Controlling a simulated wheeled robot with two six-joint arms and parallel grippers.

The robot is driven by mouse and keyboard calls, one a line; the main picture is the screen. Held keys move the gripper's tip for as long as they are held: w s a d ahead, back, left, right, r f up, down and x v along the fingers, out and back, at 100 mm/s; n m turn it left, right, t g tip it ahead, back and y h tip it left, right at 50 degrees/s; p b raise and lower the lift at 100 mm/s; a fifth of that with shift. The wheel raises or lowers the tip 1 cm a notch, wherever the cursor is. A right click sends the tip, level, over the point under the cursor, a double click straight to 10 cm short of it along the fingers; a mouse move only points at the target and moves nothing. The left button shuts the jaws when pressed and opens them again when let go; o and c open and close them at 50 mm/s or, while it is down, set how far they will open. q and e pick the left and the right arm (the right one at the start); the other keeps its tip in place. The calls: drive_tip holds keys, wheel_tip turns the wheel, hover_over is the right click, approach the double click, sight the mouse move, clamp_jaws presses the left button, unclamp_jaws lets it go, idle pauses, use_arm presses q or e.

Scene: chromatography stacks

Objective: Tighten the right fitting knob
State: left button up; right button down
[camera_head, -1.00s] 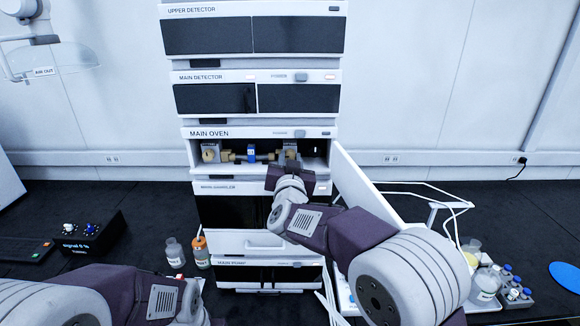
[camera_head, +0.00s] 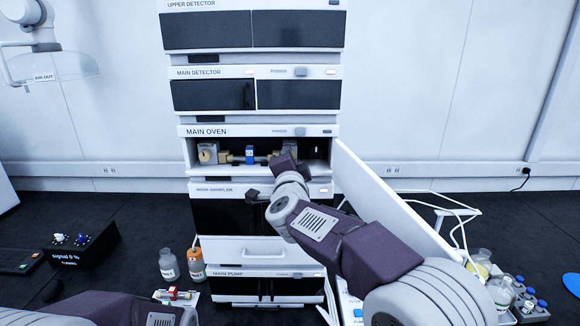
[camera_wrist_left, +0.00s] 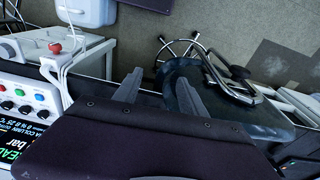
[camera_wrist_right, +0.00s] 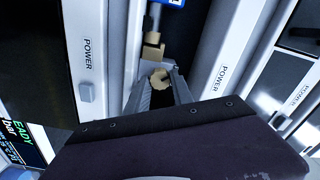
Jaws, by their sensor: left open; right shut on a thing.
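The main oven (camera_head: 186,149) is open in the middle of the stack. Inside are the left fitting knob (camera_head: 207,153), round and tan, and a blue-banded column (camera_head: 250,154) with brass-coloured ends. My right gripper (camera_wrist_right: 162,80) is shut on the right fitting knob (camera_wrist_right: 160,78), a tan round piece between its fingertips. In the head view, my right wrist hides most of that knob. My left gripper (camera_wrist_left: 158,88) is open and empty, pointing over the floor away from the stack. In the head view only part of my left arm shows, at the bottom left.
The oven door (camera_head: 385,200) stands open to the right, close beside my right arm. Two bottles (camera_head: 196,265) stand left of the stack. A black signal box (camera_head: 80,243) is farther left. Vials in a rack (camera_head: 528,306) and white tubing are at the right.

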drive_tip(key=shift+m+b, duration=1.55)
drive_tip(key=shift+m, duration=1.95)
drive_tip(key=c, duration=1.1)
unclamp_jaws()
